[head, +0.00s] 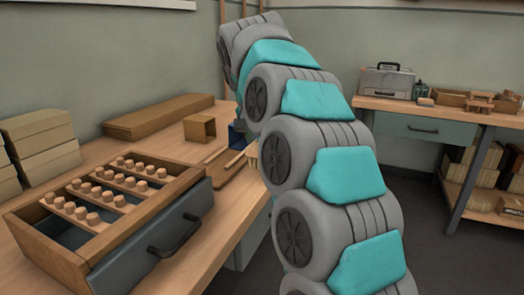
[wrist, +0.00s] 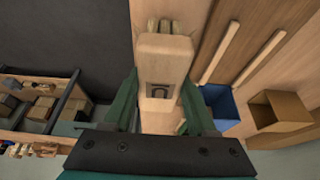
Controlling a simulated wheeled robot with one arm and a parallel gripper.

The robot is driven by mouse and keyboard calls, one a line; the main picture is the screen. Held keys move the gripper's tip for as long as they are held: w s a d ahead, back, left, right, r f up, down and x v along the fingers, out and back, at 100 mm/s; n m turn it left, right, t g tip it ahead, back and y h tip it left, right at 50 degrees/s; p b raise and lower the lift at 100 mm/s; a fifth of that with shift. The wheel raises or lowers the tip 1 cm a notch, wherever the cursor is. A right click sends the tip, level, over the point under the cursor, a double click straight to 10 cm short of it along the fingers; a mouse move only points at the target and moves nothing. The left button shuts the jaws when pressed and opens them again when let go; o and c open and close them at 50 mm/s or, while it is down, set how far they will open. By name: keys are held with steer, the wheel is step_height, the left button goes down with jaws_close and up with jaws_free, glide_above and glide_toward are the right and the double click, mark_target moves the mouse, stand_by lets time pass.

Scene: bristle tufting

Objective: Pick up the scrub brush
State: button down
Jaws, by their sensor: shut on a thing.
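The scrub brush (wrist: 165,55) is a pale wooden block with a dark square mark on its face and short tan bristles at its far end in the wrist view. My gripper (wrist: 161,88) has its two green fingers closed on the sides of this block. In the head view a small tan bristled part of the brush (head: 251,155) shows beside my arm, near the workbench's right edge. My arm hides the rest of the brush and the gripper there. I cannot tell how high the brush is above the bench.
A blue bin (wrist: 221,104) and an open cardboard box (wrist: 280,110) stand right of my gripper. Two thin wooden sticks (wrist: 240,55) lie on a brown board. A wooden drawer tray (head: 60,255) with rows of pegs sits at the bench's front left. Dark floor lies beyond the bench edge.

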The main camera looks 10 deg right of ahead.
steer(key=shift+r, duration=0.45)
steer(key=shift+s+d, duration=0.2)
steer(key=shift+s, duration=0.3)
steer(key=shift+s+d, duration=0.2)
steer(key=shift+s, duration=0.25)
steer(key=s+d+r+b, duration=0.1)
steer(key=s+d, duration=0.4)
steer(key=s, duration=0.8)
steer(key=shift+r+b, duration=0.15)
steer(key=shift+b, duration=0.65)
